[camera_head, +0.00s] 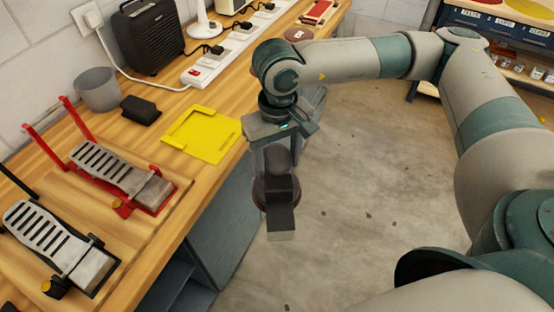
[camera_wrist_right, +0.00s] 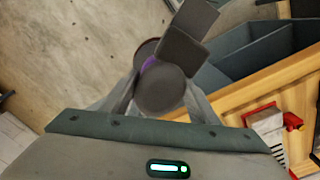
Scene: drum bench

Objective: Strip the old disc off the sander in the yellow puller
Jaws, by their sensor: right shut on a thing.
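My right gripper (camera_head: 277,142) is shut on the sander (camera_head: 281,190), a dark tool with a round head and a boxy grey rear part. It hangs in the air beyond the bench's front edge, above the floor. In the right wrist view the sander (camera_wrist_right: 160,88) sits between the fingers, with a purple patch beside its round body. A brown rim shows past the body; the disc's face is hidden. The yellow puller (camera_head: 207,151) is a flat, low-edged yellow piece on the bench, left of the gripper and apart from the sander. My left gripper is not in view.
On the wooden bench (camera_head: 150,252) are a red-framed pedal (camera_head: 107,168), a black-framed pedal (camera_head: 50,235), a grey cup (camera_head: 97,89), a black block (camera_head: 141,110), a black heater-like box (camera_head: 152,37) and a power strip (camera_head: 208,66). A brown disc (camera_head: 298,34) lies farther back.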

